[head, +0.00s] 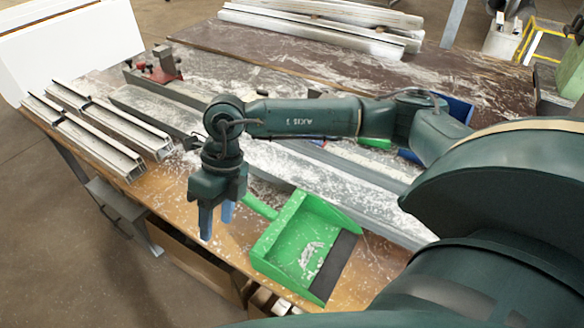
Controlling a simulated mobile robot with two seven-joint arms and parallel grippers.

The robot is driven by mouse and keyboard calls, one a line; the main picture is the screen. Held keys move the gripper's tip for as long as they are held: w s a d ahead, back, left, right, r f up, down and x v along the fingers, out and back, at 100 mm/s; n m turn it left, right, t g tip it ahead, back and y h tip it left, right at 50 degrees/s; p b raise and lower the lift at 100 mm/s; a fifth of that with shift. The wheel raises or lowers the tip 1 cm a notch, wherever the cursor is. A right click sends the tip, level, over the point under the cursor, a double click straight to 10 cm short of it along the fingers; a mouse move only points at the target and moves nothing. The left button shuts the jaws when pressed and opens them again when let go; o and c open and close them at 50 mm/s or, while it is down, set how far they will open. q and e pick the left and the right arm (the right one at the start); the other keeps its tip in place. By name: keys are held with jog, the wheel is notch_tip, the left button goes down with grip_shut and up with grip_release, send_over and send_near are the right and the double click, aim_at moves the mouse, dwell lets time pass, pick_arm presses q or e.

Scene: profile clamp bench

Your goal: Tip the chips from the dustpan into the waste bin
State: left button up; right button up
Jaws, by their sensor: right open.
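The green dustpan (277,243) lies on the near edge of the bench, its dark lip toward the lower right. Pale chips (311,256) lie in its pan. Its green handle (260,206) points up and left, partly hidden behind my right gripper. My right gripper (216,217) points down beside the handle end, with its two blue-tipped fingers apart and nothing seen between them. Whether it touches the handle I cannot tell. I cannot make out the waste bin for certain. My left gripper is out of view.
Metal profiles (100,135) lie at the left of the bench, and more profiles (325,22) at the back. A red clamp (163,65) stands at the far left. Shavings cover much of the bench. My arm hides the right side.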

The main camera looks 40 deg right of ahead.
aim_at(248, 197)
jog(key=w+d+r+h, duration=0.1)
jog(key=d, duration=0.2)
jog(key=w+d+r+t+h, duration=0.1)
jog(key=w+d, duration=0.1)
jog(key=d, duration=0.1)
jog(key=w+d+r+m+h, duration=0.1)
jog(key=w+d+h, duration=0.1)
jog(key=d, duration=0.1)
jog(key=shift+d+t, duration=0.2)
jog(key=shift+t, duration=0.1)
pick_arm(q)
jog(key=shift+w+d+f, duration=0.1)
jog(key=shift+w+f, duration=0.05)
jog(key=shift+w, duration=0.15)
pick_arm(e)
jog(key=shift+a+f, duration=0.1)
jog(key=shift+f, duration=0.05)
jog(key=shift+f, duration=0.55)
notch_tip(248, 197, down, 7)
jog(key=b, duration=0.4)
jog(key=shift+f, duration=0.1)
jog(key=shift+f+b, duration=0.3)
jog(key=shift+b, duration=0.15)
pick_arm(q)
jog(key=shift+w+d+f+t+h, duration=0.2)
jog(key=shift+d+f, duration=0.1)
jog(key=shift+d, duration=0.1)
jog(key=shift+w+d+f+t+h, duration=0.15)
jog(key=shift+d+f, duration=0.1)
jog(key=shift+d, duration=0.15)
